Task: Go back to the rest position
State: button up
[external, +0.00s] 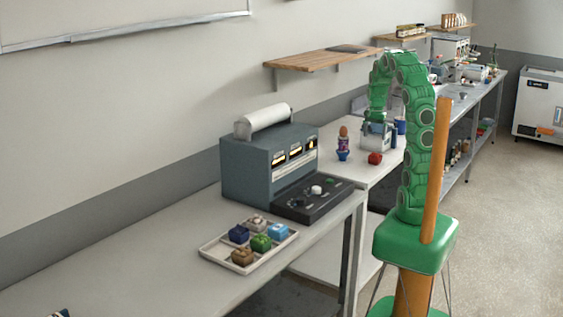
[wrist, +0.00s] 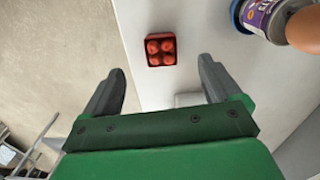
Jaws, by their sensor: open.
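My gripper (wrist: 162,72) is open and empty in the wrist view, with its two dark fingers spread wide apart. In the external view my green arm arches up and its end hangs down over the far table (external: 375,182). A red block with round bumps on top (wrist: 160,49) lies on the pale table top beyond the fingertips, apart from them. It also shows in the external view (external: 375,158). No rest position is marked in either view.
A cup with a purple label (wrist: 258,17) and an egg-like brown top stands close to the right finger. A grey machine (external: 262,165) and a tray (external: 210,253) of several coloured blocks are on the near table. A wooden shelf (external: 315,60) juts from the wall.

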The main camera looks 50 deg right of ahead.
jog(key=s+a+r+n, duration=0.2)
jog(key=a+n, duration=0.3)
jog(key=a, duration=0.6)
jog(key=s+a+r+n, duration=0.25)
jog(key=a+n, duration=0.25)
jog(key=a, duration=0.6)
jog(key=s+a+f+n+g, duration=0.1)
jog(key=s+a+n, duration=0.6)
jog(key=s+a, duration=0.4)
jog(key=s, duration=0.3)
jog(key=shift+a+f+g, duration=0.3)
jog(key=shift+g, duration=0.1)
jog(key=shift+s, duration=0.1)
